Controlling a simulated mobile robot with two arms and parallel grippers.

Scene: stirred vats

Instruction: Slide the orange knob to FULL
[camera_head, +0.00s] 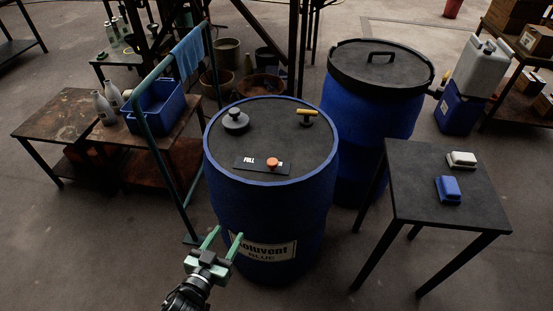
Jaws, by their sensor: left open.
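The orange knob (272,162) sits on a dark slider plate (259,166) on top of the front blue drum (265,195). The word FULL shows in white at the plate's left end, and the knob is to the right of it, a little right of the plate's middle. A small white mark at the plate's right end is too small to read. My left gripper (225,238) has green fingers. It is open and empty in front of the drum's side, below the drum top and apart from the knob. My right gripper is not in view.
A grey cap (235,120) and a yellow-handled fitting (307,116) stand on the drum top behind the plate. A lidded blue drum (382,75) stands behind right. A dark table (420,165) is at right. A green rail (155,145) stands close on the left.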

